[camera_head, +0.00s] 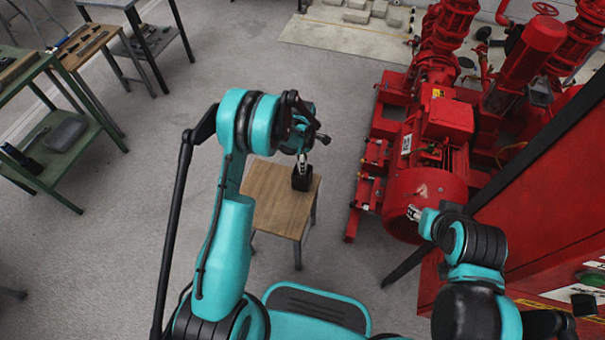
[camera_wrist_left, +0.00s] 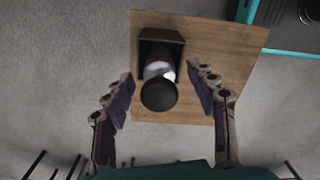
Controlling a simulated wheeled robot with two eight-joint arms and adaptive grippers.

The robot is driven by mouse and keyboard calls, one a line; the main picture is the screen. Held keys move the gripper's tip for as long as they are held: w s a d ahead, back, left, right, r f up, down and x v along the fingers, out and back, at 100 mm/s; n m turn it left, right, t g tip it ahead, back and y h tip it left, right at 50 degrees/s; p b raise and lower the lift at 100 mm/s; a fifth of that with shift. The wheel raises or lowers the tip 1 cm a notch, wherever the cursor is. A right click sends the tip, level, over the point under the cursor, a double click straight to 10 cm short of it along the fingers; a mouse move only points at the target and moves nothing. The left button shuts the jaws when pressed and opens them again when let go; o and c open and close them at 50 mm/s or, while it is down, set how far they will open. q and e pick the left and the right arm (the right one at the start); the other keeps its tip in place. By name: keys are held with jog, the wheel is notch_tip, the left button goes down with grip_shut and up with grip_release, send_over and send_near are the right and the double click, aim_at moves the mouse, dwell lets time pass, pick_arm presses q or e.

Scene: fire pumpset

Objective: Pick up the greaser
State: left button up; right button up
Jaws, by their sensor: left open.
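The greaser (camera_head: 302,160) stands in a black holder (camera_head: 301,181) near the right edge of a small wooden-topped table (camera_head: 270,205). In the left wrist view the greaser (camera_wrist_left: 158,72) has a round black end and a shiny silver middle, with the black holder (camera_wrist_left: 160,38) behind it. My left gripper (camera_wrist_left: 160,98) is open, with one finger on each side of the greaser and visible gaps to both. In the head view the left gripper (camera_head: 303,135) is over the table, partly hidden by its own wrist. My right gripper (camera_head: 415,212) is beside the red machine; its jaws are too small to read.
A large red pumpset (camera_head: 430,150) stands to the right, with a red cabinet (camera_head: 545,190) close to my right arm. Green workbenches (camera_head: 85,165) with tools stand at the left. The grey floor (camera_head: 330,80) around the small table is mostly clear.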

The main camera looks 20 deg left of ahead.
pick_arm(q)
notch_tip(320, 180, down, 2)
jog(key=shift+f, duration=0.1)
grip_shut()
